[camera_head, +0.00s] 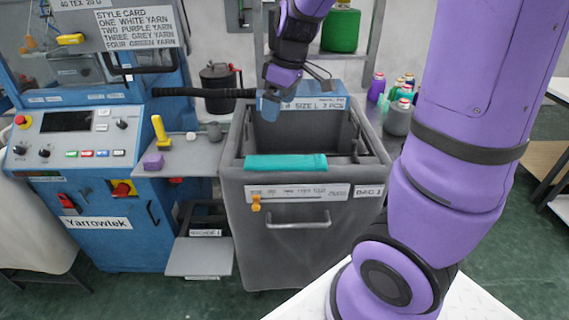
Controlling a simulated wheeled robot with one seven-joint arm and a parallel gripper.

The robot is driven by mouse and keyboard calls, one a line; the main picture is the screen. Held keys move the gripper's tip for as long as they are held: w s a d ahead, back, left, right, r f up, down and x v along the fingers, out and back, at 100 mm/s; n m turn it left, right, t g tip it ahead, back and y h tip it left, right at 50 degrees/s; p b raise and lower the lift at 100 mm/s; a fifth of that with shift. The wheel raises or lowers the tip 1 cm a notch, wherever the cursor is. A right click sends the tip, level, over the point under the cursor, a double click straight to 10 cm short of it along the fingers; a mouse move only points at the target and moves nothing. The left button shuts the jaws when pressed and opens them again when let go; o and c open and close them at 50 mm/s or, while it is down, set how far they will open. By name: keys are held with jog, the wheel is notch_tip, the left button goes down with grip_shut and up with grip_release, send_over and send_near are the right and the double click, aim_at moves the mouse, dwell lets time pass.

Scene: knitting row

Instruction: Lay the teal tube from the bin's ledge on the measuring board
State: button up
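The teal tube (285,162) lies lengthwise across the front ledge of the grey bin (245,230). My gripper (268,106) is above the bin's back left part, behind the tube and apart from it. Its blue end points down, and I cannot tell whether its fingers are open or shut. No held thing shows clearly. I cannot identify the measuring board for certain. A pale strip with markings (300,193) is on the bin's front, below the tube.
A blue knitting machine (100,200) stands left, with a small grey shelf (195,163) holding a yellow-handled tool (160,131) and a purple block (153,162). A black bar (200,92) reaches toward my gripper. Yarn cones (377,88) stand behind right. My purple arm fills the right.

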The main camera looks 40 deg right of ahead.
aim_at(285, 160)
jog(key=w+d+f+n, duration=0.1)
jog(key=w+d+f, duration=0.1)
jog(key=f, duration=0.6)
jog(key=w+d+f+n+g+h, duration=0.1)
jog(key=w+d+f, duration=0.1)
jog(key=f, duration=0.6)
jog(key=w+d+f+n, duration=0.2)
jog(key=w+f, duration=0.1)
jog(key=f, duration=0.5)
jog(key=shift+d+g+h, duration=0.3)
jog(key=shift+d+g, duration=0.05)
jog(key=shift+g, duration=0.05)
jog(key=c, duration=0.9)
